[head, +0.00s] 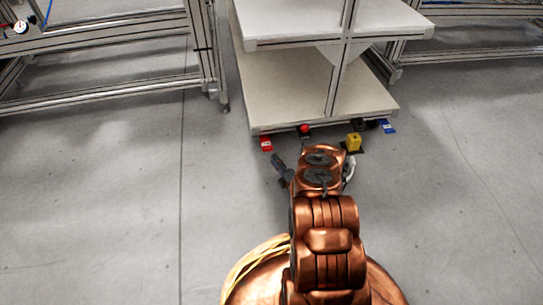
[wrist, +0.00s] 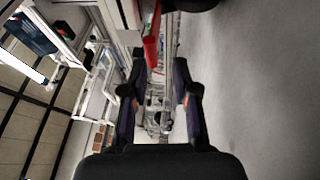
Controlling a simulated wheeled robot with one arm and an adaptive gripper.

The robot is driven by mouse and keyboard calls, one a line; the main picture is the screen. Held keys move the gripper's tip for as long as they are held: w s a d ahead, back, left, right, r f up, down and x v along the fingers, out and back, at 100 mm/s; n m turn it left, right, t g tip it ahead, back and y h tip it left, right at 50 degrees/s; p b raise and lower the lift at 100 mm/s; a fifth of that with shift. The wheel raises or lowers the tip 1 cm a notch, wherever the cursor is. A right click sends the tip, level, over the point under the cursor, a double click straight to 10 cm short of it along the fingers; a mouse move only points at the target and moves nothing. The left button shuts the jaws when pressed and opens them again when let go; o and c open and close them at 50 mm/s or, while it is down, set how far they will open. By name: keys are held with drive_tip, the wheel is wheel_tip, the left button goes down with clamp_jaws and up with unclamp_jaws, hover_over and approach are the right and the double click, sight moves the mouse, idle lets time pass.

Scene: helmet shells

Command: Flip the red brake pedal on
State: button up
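The red brake pedal (head: 266,143) is a small red plate with a white mark, low at the front left corner of a white shelf cart. A red part, likely this pedal (wrist: 151,52), shows in the wrist view just beyond and between the fingertips. My gripper (head: 278,160) is dark and sits just in front of the cart edge, close to the right of the red pedal. In the wrist view my gripper (wrist: 158,68) has its two fingers apart with nothing visibly held between them. Whether a finger touches the pedal cannot be told.
The cart's lower shelf (head: 285,85) overhangs the pedals. A metal frame bench (head: 110,90) stands at the left. The grey floor (head: 100,210) is clear.

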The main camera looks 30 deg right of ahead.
drive_tip(key=shift+s+f, duration=0.1)
drive_tip(key=shift+s, duration=0.7)
